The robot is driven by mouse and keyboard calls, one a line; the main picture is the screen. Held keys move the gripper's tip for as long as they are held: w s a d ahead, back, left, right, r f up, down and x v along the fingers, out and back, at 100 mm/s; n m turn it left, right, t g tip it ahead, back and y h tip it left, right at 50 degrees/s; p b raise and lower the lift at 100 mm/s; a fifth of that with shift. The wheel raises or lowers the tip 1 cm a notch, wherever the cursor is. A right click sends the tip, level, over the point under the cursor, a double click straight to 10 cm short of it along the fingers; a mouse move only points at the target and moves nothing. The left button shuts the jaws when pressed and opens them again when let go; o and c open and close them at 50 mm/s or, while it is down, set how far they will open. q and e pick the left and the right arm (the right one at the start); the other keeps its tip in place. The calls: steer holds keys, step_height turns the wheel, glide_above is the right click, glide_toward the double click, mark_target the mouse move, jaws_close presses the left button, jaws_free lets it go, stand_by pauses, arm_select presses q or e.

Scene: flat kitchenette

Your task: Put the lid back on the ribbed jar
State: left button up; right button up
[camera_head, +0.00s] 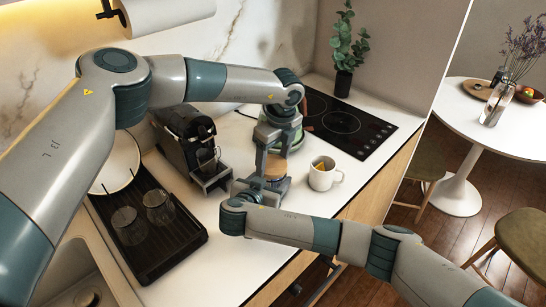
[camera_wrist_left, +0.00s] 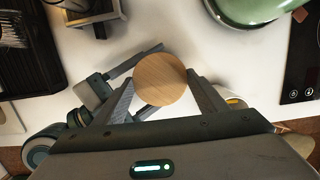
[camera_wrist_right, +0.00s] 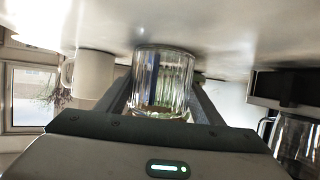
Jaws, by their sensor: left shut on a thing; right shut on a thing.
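A round wooden lid (camera_wrist_left: 160,79) is held between the fingers of my left gripper (camera_wrist_left: 158,92), which points down from above. In the head view the lid (camera_head: 275,168) shows below the left gripper (camera_head: 272,160). The clear ribbed jar (camera_wrist_right: 163,78) is between the fingers of my right gripper (camera_wrist_right: 163,95), which reaches in low from the side. In the head view my right gripper (camera_head: 264,190) is just below the lid. The lid is over the jar; whether they touch is hidden by the fingers.
A white mug (camera_head: 322,174) stands close right of the grippers. A green kettle (camera_head: 284,125) and a cooktop (camera_head: 342,122) are behind. The counter's front edge is near.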

arm_select(q)
steer(key=shift+f, duration=0.6)
stand_by(0.8)
steer(key=o, duration=1.1)
step_height(320, 180, up, 12)
steer(key=s+d, duration=0.1)
steer(key=shift+d, duration=0.15)
steer(key=shift+s+f, duration=0.1)
arm_select(e)
steer(key=o, duration=1.6)
